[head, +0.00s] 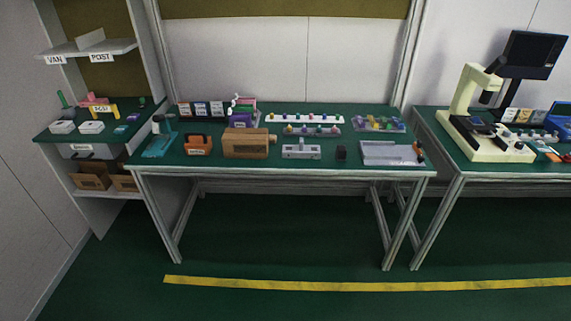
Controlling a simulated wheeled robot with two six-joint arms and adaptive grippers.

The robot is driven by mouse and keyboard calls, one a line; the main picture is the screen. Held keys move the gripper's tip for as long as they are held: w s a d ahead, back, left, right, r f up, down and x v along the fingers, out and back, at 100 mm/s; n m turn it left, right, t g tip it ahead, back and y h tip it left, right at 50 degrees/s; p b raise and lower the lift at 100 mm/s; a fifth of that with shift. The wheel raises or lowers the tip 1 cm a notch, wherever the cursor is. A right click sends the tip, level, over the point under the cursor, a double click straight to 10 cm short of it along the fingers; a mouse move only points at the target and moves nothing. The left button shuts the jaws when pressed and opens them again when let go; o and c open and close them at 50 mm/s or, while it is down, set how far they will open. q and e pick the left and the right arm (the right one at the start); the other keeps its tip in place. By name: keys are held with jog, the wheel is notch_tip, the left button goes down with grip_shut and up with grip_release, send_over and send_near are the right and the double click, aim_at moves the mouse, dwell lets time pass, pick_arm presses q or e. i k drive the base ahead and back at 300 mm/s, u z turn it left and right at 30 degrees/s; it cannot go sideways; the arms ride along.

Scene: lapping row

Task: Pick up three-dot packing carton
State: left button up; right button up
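Two brown cartons sit side by side on the low shelf of the left rack, a left carton (91,182) and a right carton (124,184). Both seem open at the top. Each has a dark mark on its front, too small for me to count dots, so I cannot tell which is the three-dot one. Neither of my grippers is in view.
The left rack's middle shelf (52,138) holds small boxes and tools, with a grey bin (80,151) below it. The green-topped workbench (340,166) holds a brown wooden block (246,145) and several fixtures. A microscope (470,115) stands right. The floor ahead is clear.

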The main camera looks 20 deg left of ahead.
aim_at(237, 149)
jog(key=u, duration=0.8)
jog(key=k, duration=0.2)
jog(key=z, duration=1.9)
jog(key=i, duration=1.4)
jog(key=u, duration=0.8)
jog(key=i, duration=0.75)
jog(key=u, duration=0.9)
